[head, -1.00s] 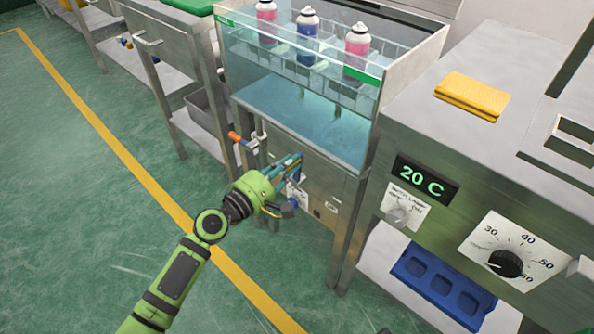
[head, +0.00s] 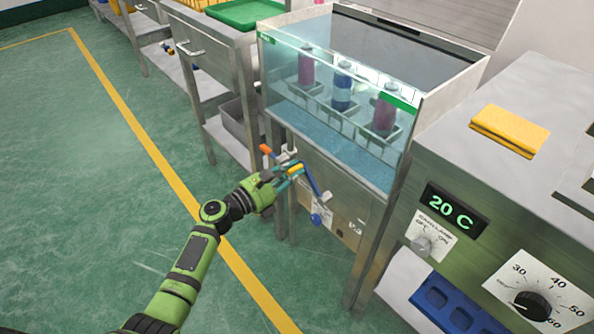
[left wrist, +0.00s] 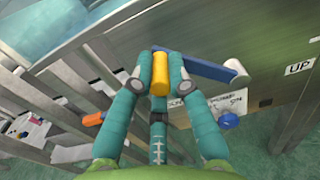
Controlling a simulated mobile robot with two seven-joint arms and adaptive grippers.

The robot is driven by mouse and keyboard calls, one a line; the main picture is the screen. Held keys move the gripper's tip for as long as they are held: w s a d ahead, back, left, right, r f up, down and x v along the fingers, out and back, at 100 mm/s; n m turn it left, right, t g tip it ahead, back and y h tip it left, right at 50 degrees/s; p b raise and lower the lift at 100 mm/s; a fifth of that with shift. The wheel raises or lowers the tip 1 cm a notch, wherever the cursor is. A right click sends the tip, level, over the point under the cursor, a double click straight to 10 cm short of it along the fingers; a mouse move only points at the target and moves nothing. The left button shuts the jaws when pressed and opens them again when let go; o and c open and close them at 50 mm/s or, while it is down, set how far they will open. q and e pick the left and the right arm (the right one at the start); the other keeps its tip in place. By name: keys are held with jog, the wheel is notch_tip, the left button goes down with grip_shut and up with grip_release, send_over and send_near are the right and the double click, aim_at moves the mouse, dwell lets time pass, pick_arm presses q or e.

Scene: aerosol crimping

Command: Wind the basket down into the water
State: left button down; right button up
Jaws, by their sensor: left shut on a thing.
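The glass-fronted water tank (head: 430,150) stands at centre right in the head view. Inside it the wire basket (head: 349,124) holds three upright cans: a pink one (head: 306,70), a blue one (head: 342,88) and a red-pink one (head: 384,115). My left gripper (head: 286,175) is shut on the yellow crank handle (left wrist: 159,74), fingers on both sides. The blue crank arm (left wrist: 200,66) runs right from it in the left wrist view. My right gripper is not in view.
An orange-handled valve (head: 266,149) sticks out left of the crank. A blue knob (head: 317,219) is on the tank's front below it. A steel cabinet with a 20 C display (head: 453,207) stands at right. The green floor at left is clear.

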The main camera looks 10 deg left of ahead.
pick_arm(q)
notch_tip(320, 180, down, 8)
jog(key=w+a+n+b, duration=0.1)
jog(key=a+n, duration=0.1)
jog(key=n, duration=0.6)
jog(key=shift+w+a+r+n, duration=0.15)
jog(key=shift+w+r+n, duration=0.1)
jog(key=shift+w+n, duration=0.05)
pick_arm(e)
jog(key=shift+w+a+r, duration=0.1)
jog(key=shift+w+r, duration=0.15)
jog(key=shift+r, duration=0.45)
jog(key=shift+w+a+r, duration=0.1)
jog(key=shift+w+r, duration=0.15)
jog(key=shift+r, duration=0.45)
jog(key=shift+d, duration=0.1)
pick_arm(q)
jog(key=c, duration=1.2)
grip_release()
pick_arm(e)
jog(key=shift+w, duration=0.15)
